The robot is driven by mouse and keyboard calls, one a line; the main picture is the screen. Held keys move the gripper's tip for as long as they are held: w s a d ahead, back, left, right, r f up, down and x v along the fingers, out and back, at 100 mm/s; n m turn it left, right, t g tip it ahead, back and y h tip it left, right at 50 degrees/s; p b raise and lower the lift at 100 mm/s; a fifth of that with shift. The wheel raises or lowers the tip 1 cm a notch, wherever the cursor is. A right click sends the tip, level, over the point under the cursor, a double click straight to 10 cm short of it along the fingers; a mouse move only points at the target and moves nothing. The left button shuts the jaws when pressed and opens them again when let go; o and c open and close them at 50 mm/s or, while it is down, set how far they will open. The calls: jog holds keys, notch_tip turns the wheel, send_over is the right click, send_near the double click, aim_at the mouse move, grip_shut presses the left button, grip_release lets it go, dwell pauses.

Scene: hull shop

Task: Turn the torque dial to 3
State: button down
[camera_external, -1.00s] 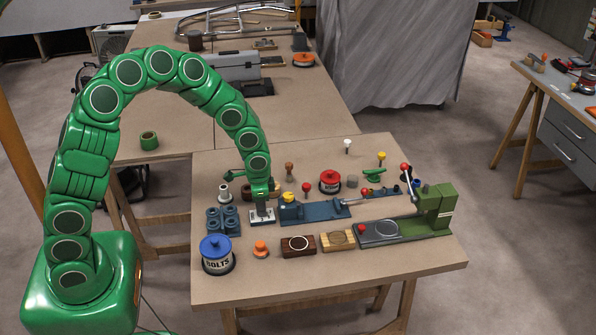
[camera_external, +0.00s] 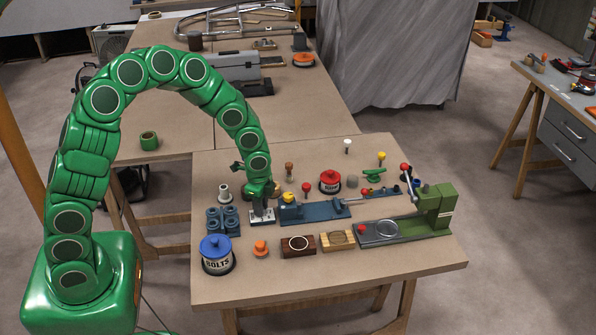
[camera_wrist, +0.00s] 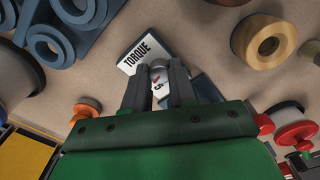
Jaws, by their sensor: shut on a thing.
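The torque dial has a pale plate (camera_external: 261,217) on the workbench, left of the blue clamp-like fixture. In the wrist view the plate (camera_wrist: 136,53) shows the word TORQUE and a digit 5 near the fingers. The dial's grey knob (camera_wrist: 158,69) has a small red mark and sits between the fingers. My gripper (camera_external: 261,208) points down over the dial. In the wrist view my gripper (camera_wrist: 158,85) is shut on the knob. The other digits are hidden or not legible, so I cannot tell the exact setting.
A blue ring rack (camera_external: 222,220) stands close on the left and a blue fixture (camera_external: 310,210) close on the right. In front are a BOLTS jar (camera_external: 217,258), an orange knob (camera_external: 260,248) and a dark wooden block (camera_external: 298,246). The bench's front strip is clear.

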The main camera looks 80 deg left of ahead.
jog(key=shift+m, duration=0.9)
jog(key=c, duration=0.9)
grip_release()
jog(key=shift+r, duration=0.1)
jog(key=shift+r, duration=3.8)
jog(key=shift+r, duration=0.1)
